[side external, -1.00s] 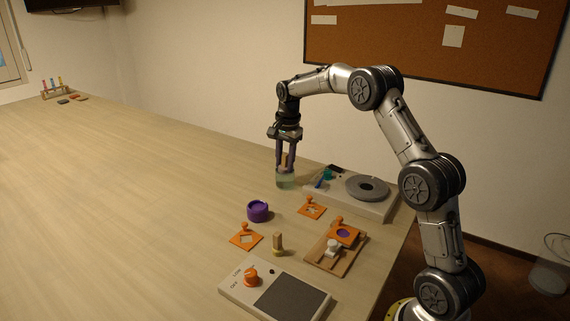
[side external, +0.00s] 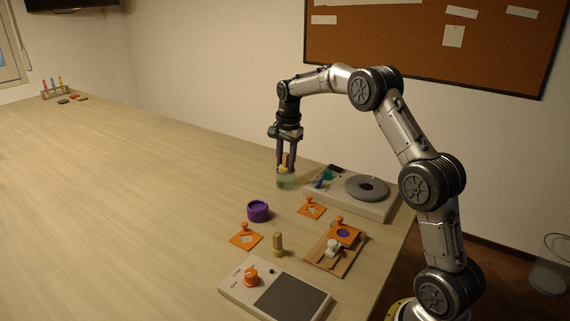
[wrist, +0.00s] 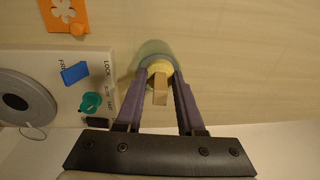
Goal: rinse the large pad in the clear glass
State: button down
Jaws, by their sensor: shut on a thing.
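My gripper (side external: 286,168) is at the clear glass (side external: 286,183), which stands on the table beside the grey wheel unit. It is shut on the wooden handle (wrist: 160,92) of the large pad (wrist: 160,70), which has a yellow head. In the wrist view the pad is over the mouth of the glass (wrist: 152,48), between my two purple fingers. The glass holds pale greenish liquid. In the side view the yellow head shows near the glass rim; I cannot tell whether it touches the liquid.
A wheel unit (side external: 345,202) stands close to the right of the glass. Nearer the camera are a purple pot (side external: 258,211), orange stencils (side external: 246,236), a smaller pad (side external: 277,246), a wooden board (side external: 325,262) and a knob panel (side external: 233,293).

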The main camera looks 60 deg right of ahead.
aim_at(285, 154)
jog(key=shift+s+a+f, duration=0.15)
jog(key=shift+a+f, duration=0.15)
jog(key=shift+f, duration=0.45)
jog(key=shift+d+r, duration=0.1)
jog(key=shift+r, duration=0.15)
jog(key=shift+d+r, duration=0.1)
jog(key=shift+r, duration=2.15)
jog(key=shift+r, duration=1.75)
